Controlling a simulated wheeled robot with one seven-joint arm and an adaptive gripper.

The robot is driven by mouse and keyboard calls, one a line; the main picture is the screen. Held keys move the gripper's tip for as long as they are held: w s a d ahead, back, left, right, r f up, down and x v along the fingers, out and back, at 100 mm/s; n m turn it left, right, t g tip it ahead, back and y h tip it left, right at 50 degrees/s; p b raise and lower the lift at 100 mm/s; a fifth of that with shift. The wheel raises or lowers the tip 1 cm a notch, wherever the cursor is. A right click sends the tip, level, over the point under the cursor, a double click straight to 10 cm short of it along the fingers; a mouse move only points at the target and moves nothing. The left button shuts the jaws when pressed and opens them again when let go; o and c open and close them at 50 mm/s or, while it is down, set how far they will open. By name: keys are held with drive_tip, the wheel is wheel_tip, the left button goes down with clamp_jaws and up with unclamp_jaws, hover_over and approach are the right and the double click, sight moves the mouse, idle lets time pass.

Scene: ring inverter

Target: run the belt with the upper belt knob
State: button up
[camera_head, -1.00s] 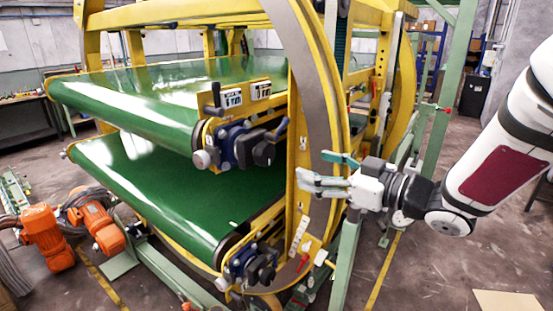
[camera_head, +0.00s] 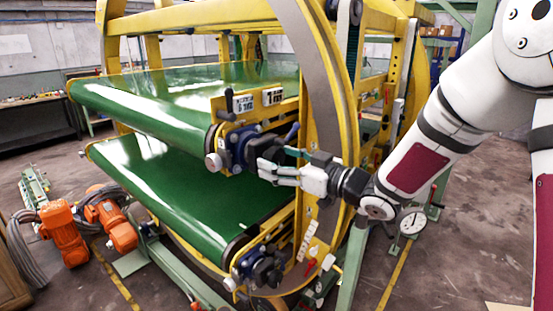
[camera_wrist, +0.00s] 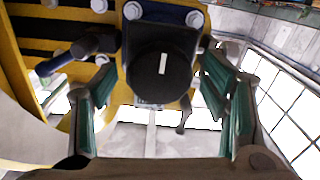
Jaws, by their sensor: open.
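The upper belt knob shows in the wrist view as a round black knob (camera_wrist: 162,68) with a white mark standing near upright. In the head view it belongs to the blue and black drive unit (camera_head: 239,143) at the end of the upper green belt (camera_head: 140,109); my fingers partly hide it. My gripper (camera_head: 272,161) is open right in front of this unit. In the wrist view the green-padded fingers of my gripper (camera_wrist: 158,88) stand on either side of the knob. I cannot tell whether they touch it.
Black levers (camera_head: 292,132) stick out close to the knob. The yellow ring frame (camera_head: 325,95) rises beside my gripper. The lower belt (camera_head: 190,185) has a similar drive unit (camera_head: 262,265) below. Open floor lies at right.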

drive_tip(key=shift+w+a, duration=0.35)
drive_tip(key=shift+a, duration=0.15)
drive_tip(key=c, duration=1.2)
drive_tip(key=shift+n, duration=0.3)
